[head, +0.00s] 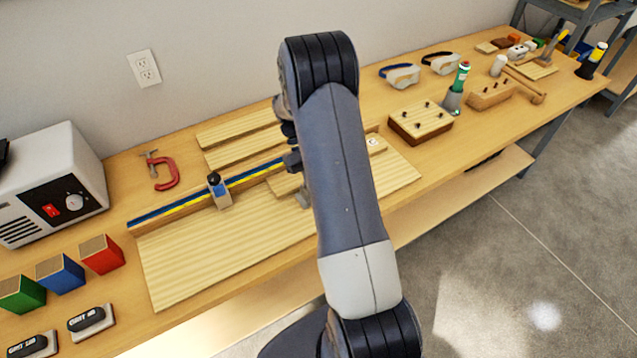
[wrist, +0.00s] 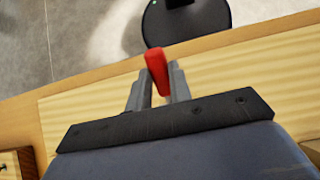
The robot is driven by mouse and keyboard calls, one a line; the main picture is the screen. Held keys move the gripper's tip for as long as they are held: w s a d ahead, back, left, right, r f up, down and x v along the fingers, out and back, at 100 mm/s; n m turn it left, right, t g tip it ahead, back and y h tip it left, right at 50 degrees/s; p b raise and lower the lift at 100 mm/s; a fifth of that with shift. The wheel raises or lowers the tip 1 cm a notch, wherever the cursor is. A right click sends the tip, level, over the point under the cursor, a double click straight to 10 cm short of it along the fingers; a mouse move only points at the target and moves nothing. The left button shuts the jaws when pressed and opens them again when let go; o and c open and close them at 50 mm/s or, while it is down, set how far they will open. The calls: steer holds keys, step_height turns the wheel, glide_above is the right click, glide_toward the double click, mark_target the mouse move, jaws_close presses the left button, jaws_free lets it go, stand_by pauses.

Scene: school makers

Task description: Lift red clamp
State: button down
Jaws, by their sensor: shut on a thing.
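A red C-clamp (head: 166,173) with a grey screw lies on the workbench near the wall in the head view, left of my arm. My gripper (wrist: 157,76) shows in the wrist view with its two grey fingers shut on a red object (wrist: 156,64). The object is a short, rounded, handle-like piece between the fingers. I cannot tell whether it is part of a clamp; the rest of it is hidden. In the head view my arm hides the gripper and what it holds.
A fence with a blue and yellow strip (head: 163,210) and a pale board (head: 180,262) lie on the bench (head: 122,195). A white machine (head: 50,180) and colored blocks (head: 101,254) stand left. A drilled block (head: 421,121) and goggles (head: 400,76) are right of my arm.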

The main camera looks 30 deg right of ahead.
steer(key=shift+r, duration=0.1)
stand_by(0.3)
steer(key=c, duration=1.3)
jaws_free()
steer(key=shift+w, duration=0.1)
steer(key=b+v, duration=0.1)
steer(key=v, duration=0.9)
steer(key=shift+w+r+b, duration=0.2)
steer(key=shift+w+b, duration=0.1)
steer(key=p+x, duration=0.1)
steer(key=x, duration=1)
steer(key=shift+s+r, duration=0.1)
steer(key=shift+s, duration=0.05)
